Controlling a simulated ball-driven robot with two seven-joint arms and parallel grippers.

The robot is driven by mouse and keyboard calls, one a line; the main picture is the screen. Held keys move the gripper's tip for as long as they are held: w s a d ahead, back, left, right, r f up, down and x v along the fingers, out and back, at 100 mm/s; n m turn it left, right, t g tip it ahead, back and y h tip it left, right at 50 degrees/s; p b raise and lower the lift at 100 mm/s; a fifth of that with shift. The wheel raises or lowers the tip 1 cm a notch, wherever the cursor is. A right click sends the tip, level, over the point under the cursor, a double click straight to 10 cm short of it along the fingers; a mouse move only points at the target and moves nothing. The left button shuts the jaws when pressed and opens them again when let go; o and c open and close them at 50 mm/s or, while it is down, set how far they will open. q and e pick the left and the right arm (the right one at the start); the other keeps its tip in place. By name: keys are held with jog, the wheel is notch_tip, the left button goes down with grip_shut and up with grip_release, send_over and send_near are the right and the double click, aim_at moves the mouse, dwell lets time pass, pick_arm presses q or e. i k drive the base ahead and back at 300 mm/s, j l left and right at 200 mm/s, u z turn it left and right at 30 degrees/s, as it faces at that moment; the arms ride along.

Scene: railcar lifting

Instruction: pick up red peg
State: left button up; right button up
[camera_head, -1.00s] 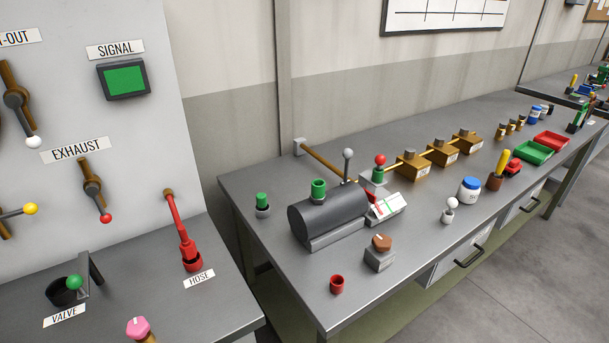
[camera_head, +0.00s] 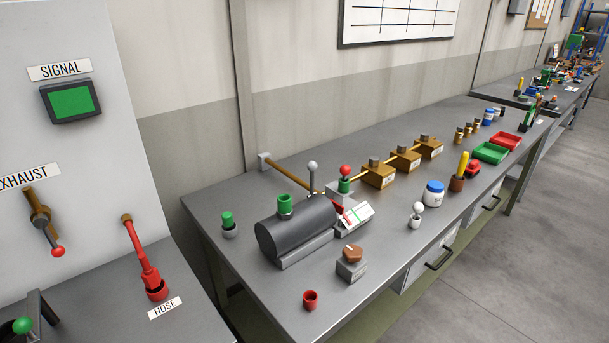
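No red thing in view is plainly a peg. A small red cup-like piece (camera_head: 310,301), seemingly hollow on top, stands near the front left of the long grey table. A red ball (camera_head: 345,171) tops a green piece behind the dark cylinder. A small red object (camera_head: 473,169) sits farther right, by the yellow-handled item; its exact shape is too small to tell. Neither of my grippers is in view.
The long grey table (camera_head: 240,290) also holds a dark cylinder (camera_head: 290,228), a brown-topped block (camera_head: 351,266), a white jar (camera_head: 433,194), several brass blocks, and a green tray (camera_head: 491,153) and red tray (camera_head: 507,140). A panel with levers stands at left. Grey floor is clear at right.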

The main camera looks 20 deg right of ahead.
aim_at(345, 170)
jog(key=l+u, duration=0.5)
jog(key=l, duration=0.15)
jog(key=l+u, duration=0.45)
jog(key=l, duration=0.15)
